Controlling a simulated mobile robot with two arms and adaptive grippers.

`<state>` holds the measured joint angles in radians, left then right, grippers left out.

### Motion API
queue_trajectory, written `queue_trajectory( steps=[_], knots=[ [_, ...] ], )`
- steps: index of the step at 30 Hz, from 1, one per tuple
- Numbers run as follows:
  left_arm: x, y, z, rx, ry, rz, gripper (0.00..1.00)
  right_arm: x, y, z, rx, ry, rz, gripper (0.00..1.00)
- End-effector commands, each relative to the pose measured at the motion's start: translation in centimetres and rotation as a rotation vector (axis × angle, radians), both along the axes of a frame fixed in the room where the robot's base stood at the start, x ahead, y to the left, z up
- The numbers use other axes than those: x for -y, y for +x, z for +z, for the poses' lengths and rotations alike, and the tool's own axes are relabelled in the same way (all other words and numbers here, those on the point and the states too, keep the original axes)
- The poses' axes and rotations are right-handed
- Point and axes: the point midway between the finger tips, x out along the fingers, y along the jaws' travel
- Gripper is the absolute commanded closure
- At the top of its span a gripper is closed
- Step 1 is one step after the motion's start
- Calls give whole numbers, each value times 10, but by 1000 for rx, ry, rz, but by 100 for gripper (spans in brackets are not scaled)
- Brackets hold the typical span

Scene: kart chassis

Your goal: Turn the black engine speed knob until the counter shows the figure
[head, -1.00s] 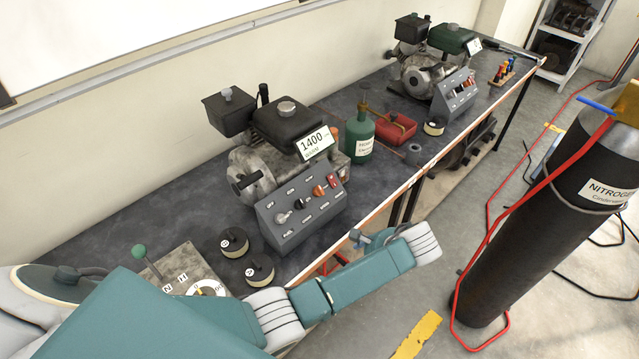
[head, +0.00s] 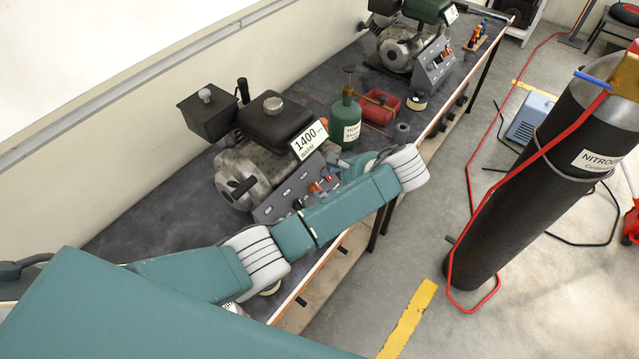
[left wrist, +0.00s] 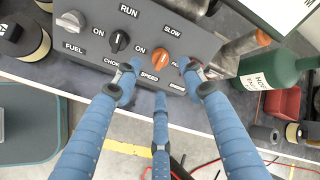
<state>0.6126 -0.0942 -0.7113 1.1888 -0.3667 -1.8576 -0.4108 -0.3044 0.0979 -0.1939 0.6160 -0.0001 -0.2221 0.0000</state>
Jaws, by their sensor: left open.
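The counter (head: 309,141) on the near engine (head: 255,150) reads 1400; its small lower text is unclear. The control panel (head: 275,208) sits below the engine, partly hidden by my arm. In the left wrist view a black knob (left wrist: 120,40) sits above the lettering CHOKE, between a silver knob (left wrist: 70,22) and an orange knob (left wrist: 162,55); SPEED is printed below the orange one. My left gripper (left wrist: 161,82) is open, its blue fingers spread close to the panel around the area below the orange knob. I cannot tell whether they touch. My right gripper is out of view.
The engine stands on a dark bench (head: 130,218) against a wall. A green bottle (head: 345,118) and a red tray (head: 380,108) stand to its right, with a second engine (head: 405,45) beyond. A black nitrogen cylinder (head: 530,190) with a red hose stands on the floor.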

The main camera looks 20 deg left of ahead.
Motion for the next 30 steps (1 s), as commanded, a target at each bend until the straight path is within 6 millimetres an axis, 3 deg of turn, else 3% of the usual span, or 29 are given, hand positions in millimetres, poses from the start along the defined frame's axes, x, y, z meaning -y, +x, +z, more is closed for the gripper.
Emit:
queue_trajectory(
  steps=[4, 9, 13, 20, 21, 27, 30],
  knots=[
    [-18, 7, -20, -2, 2, 3, 59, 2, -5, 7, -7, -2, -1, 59],
    [-29, 13, -36, 0, 1, 2, 59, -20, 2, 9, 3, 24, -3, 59],
    [-32, 14, -41, 0, 0, 2, 59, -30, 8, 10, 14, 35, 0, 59],
    [-32, 15, -42, 1, -1, 2, 59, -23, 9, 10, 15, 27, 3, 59],
    [-32, 15, -42, 1, -1, 2, 61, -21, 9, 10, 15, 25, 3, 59],
    [-32, 14, -42, 1, -1, 2, 100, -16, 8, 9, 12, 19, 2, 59],
    [-32, 14, -42, 1, 0, 1, 100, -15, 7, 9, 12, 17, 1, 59]
  ],
)
